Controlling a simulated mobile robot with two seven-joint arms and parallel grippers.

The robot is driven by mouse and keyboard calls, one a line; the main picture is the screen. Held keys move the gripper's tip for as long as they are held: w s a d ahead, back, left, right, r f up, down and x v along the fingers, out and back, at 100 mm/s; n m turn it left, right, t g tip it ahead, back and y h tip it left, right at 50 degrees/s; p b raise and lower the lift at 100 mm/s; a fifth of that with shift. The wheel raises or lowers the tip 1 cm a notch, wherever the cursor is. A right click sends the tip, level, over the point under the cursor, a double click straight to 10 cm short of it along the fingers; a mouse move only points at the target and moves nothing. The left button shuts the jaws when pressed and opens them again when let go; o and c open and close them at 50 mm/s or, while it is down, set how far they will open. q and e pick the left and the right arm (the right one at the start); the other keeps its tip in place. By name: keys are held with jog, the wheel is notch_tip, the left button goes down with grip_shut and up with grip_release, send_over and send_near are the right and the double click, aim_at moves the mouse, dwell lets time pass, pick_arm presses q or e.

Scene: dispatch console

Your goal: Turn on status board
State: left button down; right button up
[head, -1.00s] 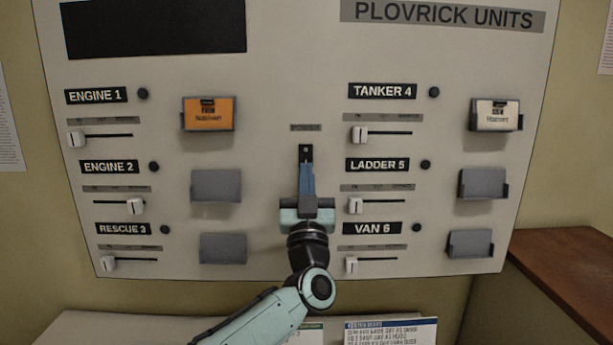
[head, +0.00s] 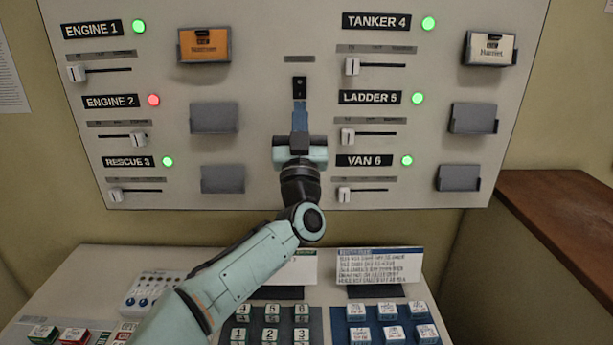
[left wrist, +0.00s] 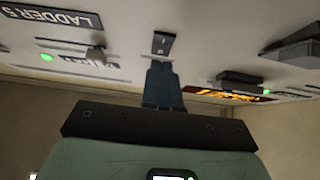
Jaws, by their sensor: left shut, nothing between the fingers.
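The status board (head: 262,130) stands upright in the head view. Its lamps are lit: the Engine 2 lamp (head: 153,100) is red, and the others, such as the Engine 1 lamp (head: 138,27) and the Tanker 4 lamp (head: 428,23), are green. The black power switch plate (head: 300,86) is at the board's middle, under a small label. My left gripper (head: 300,106) is shut and empty, its blue fingertips just below the plate. The left wrist view shows the plate (left wrist: 162,43) just beyond the fingertips (left wrist: 161,66); I cannot tell whether they touch. My right gripper is not in view.
Sliders and card holders flank the switch, with an orange card (head: 204,45) at left and a white card (head: 490,48) at right. Below is a desk console with keypads (head: 272,325) and a printed sheet (head: 380,266). A brown wooden surface (head: 570,225) is at right.

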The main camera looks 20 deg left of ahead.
pick_arm(q)
jog(key=w+f+b+v, duration=0.1)
jog(key=b+v, duration=0.3)
jog(key=v, duration=0.6)
jog(key=shift+w+a+f+b, duration=0.2)
jog(key=shift+a+f+b, duration=0.1)
jog(key=shift+f, duration=0.2)
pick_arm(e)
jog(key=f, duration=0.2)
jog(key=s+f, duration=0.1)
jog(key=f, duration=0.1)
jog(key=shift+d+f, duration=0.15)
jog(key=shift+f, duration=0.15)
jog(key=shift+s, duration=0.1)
